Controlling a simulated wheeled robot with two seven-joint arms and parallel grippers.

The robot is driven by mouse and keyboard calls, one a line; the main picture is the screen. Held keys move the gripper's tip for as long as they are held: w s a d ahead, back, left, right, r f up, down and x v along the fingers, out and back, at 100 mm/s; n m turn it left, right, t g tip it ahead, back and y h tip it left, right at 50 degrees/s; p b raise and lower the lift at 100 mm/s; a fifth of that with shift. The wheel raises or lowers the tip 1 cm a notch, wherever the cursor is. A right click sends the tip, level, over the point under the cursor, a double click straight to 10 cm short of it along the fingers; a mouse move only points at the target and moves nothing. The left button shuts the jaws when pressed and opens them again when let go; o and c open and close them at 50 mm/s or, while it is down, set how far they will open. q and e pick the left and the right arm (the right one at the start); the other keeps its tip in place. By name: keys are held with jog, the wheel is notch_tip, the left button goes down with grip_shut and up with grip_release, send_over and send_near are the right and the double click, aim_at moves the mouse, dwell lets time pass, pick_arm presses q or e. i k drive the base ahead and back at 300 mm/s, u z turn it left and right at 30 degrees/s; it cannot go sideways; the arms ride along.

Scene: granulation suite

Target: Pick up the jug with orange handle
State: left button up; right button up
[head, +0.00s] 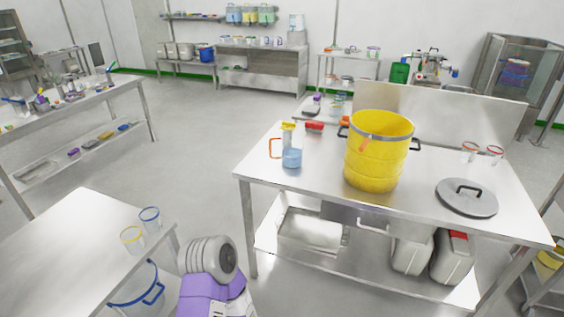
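The jug with the orange handle (291,158) stands upright on the steel table (325,197), near its left edge. It is clear, with blue in its lower part, and its orange handle sticks out to the left. A yellow-topped item stands close behind it and overlaps its top in the view. Neither of my grippers shows in the head view, and nothing touches the jug.
A large yellow pot (376,160) stands right of the jug, and a grey lid (467,198) lies further right. A red item (314,126) lies behind the jug. Another steel table (75,250) is at lower left. Open floor lies between the tables.

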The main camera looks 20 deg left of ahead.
aim_at(286, 149)
jog(key=u, duration=0.35)
jog(key=i, duration=0.85)
